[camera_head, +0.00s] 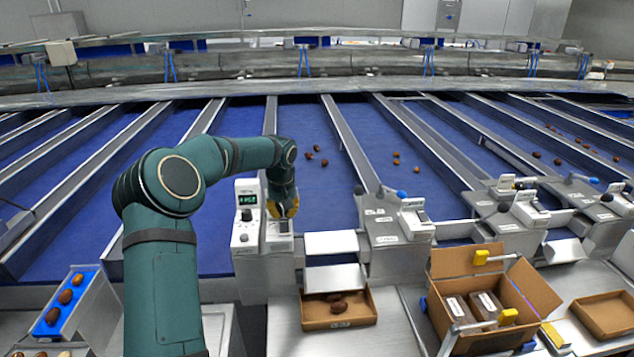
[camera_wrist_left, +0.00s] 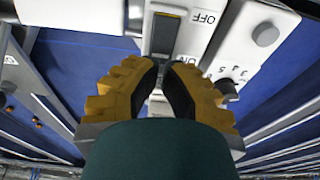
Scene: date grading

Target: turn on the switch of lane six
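A white control unit (camera_head: 247,228) with a small green display stands at the end of a blue lane. Its switch (camera_wrist_left: 166,36) shows in the left wrist view as a dark rocker in a pale frame, with OFF printed beside its far end and ON beside the end nearer my fingers. My left gripper (camera_head: 285,209) is over the switch box, and its yellow, black-padded fingertips (camera_wrist_left: 166,66) are just beside the ON end. The tips are close together with a narrow gap; nothing is seen held. Contact with the switch cannot be told. No lane number is readable. My right gripper is out of view.
More switch units (camera_head: 411,218) stand at the lanes to the right. A black knob (camera_wrist_left: 228,88) sits beside the switch. A cardboard tray with dates (camera_head: 308,313) and an open carton (camera_head: 545,295) are in front. Dates lie on several lanes.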

